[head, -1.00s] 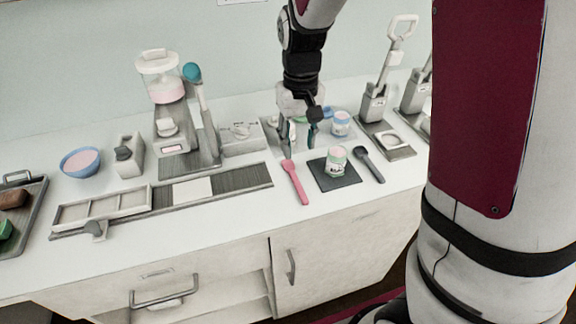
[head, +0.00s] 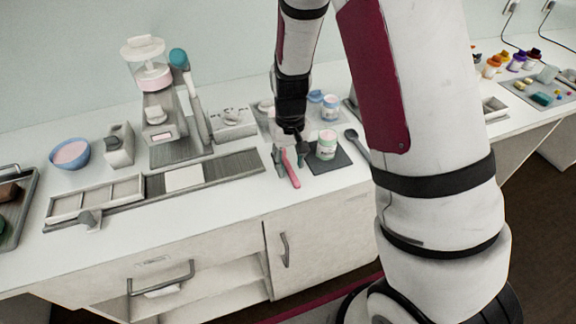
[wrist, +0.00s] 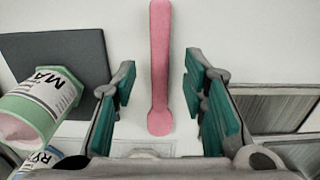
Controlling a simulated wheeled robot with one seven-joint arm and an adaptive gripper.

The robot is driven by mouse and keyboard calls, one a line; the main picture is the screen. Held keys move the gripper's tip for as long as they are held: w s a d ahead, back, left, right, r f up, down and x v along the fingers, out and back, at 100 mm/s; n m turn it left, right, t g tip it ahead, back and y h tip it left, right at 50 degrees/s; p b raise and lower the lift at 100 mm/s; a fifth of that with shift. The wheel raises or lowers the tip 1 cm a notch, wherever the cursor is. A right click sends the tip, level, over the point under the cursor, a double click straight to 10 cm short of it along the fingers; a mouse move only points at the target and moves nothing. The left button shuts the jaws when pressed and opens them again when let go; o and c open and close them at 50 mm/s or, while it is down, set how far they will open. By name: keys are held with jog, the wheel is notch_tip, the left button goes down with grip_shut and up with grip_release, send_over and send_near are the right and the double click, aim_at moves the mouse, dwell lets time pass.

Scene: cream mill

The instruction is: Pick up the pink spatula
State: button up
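The pink spatula (head: 291,170) lies flat on the white counter, left of the dark square mat. In the wrist view the spatula (wrist: 160,65) runs lengthwise between my two teal-padded fingers, with clear gaps on both sides. My gripper (head: 290,158) is open over the spatula, and it also shows in the wrist view (wrist: 161,105). The fingers do not touch the spatula. In the head view the fingers partly cover the spatula's far end.
A grey platform with a white plate (head: 184,178) is to the left. The counter front is clear.

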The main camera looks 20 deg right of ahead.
jog(key=shift+f, duration=0.5)
grip_shut()
